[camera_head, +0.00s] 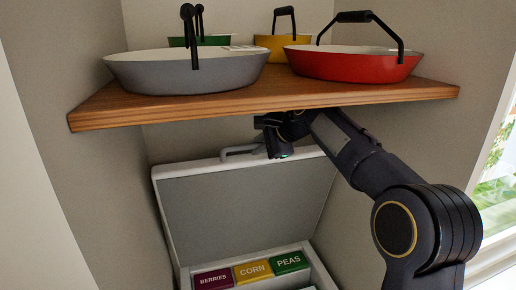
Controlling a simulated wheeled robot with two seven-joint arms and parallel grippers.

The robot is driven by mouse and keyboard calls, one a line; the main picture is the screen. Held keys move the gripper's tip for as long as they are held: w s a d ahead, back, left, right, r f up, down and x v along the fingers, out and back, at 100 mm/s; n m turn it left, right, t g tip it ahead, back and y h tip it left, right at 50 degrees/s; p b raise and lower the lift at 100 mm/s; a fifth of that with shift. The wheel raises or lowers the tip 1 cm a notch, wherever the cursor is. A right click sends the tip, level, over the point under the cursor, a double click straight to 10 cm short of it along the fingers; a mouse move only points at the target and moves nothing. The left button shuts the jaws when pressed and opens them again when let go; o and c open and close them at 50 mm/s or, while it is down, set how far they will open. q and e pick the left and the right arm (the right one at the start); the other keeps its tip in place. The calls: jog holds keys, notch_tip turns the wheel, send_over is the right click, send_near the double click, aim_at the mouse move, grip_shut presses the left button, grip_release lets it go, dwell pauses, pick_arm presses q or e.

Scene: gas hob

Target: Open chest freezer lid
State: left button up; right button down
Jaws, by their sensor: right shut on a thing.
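The chest freezer lid (240,206) is raised, with its grey inner face towards me and its white rim along the top under the shelf. A white handle (238,151) stands on the lid's top edge. My right gripper (279,152) is shut on the handle near its right end; the fingertips are small and partly dark, so the exact grip is hard to see. The freezer body (323,272) is open below, with labelled boxes inside: berries (214,280), corn (253,271) and peas (289,262). My left gripper is not in view.
A wooden shelf (265,99) lies just above the lid and my right gripper. It bears grey (187,75), red (353,67), yellow (272,43) and green (200,41) pans. Walls enclose the freezer on both sides; a window (497,180) is at the right.

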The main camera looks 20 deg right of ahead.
jog(key=shift+f, duration=0.1)
jog(key=c, duration=1.7)
grip_release()
jog(key=s+d+r+b, duration=0.2)
jog(key=s+d+b, duration=0.2)
jog(key=s+d, duration=0.3)
jog(key=s, duration=0.5)
jog(key=shift+s+b, duration=0.3)
